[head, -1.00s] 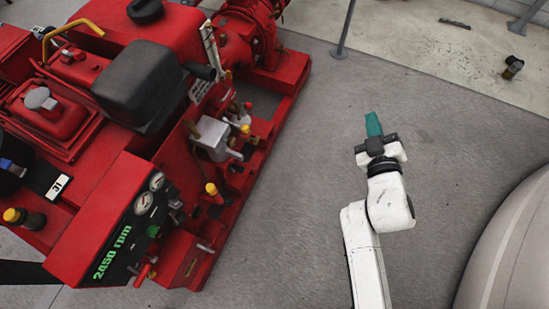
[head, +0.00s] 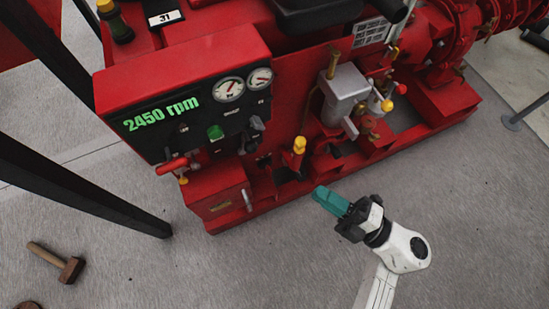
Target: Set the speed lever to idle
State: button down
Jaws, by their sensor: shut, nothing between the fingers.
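The red pumpset's control panel (head: 190,125) shows 2450 rpm in green digits, with two round gauges beside them. A red-handled lever (head: 172,166) sticks out at the panel's lower left. A yellow-topped lever (head: 298,150) stands upright right of the panel, above the red base frame. I cannot tell which of these is the speed lever; no idle marking is readable. My gripper (head: 322,196), with teal fingers, is shut and empty. It appears in front of the base frame, below and right of the yellow-topped lever, apparently apart from it.
A grey metal housing (head: 344,90) with a brass fitting and yellow-knobbed parts stands right of the levers. Dark posts (head: 80,185) cross the left side. A hammer (head: 58,262) lies on the floor at lower left. Grey floor (head: 480,200) is clear at right.

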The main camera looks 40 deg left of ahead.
dwell(0.3)
jog(key=b, duration=0.3)
send_near(249, 152)
jog(key=a, duration=0.5)
jog(key=shift+w+a+r+b, duration=0.1)
jog(key=shift+a+r+b, duration=0.25)
jog(key=shift+a, duration=0.1)
jog(key=shift+r, duration=0.1)
jog(key=n+p, duration=0.1)
jog(key=s+r+n+h+p, duration=0.1)
jog(key=p, duration=0.1)
jog(key=shift+s+a, duration=0.15)
jog(key=shift+a, duration=0.1)
jog(key=s+n+h+p, duration=0.1)
jog(key=n+p, duration=0.1)
jog(key=p, duration=0.1)
jog(key=s+a+n+h+p, duration=0.1)
jog(key=s+h+p, duration=0.1)
jog(key=p, duration=0.1)
jog(key=shift+s+a+f+n+p, duration=0.15)
jog(key=shift+n+p, duration=0.15)
jog(key=shift+n, duration=0.1)
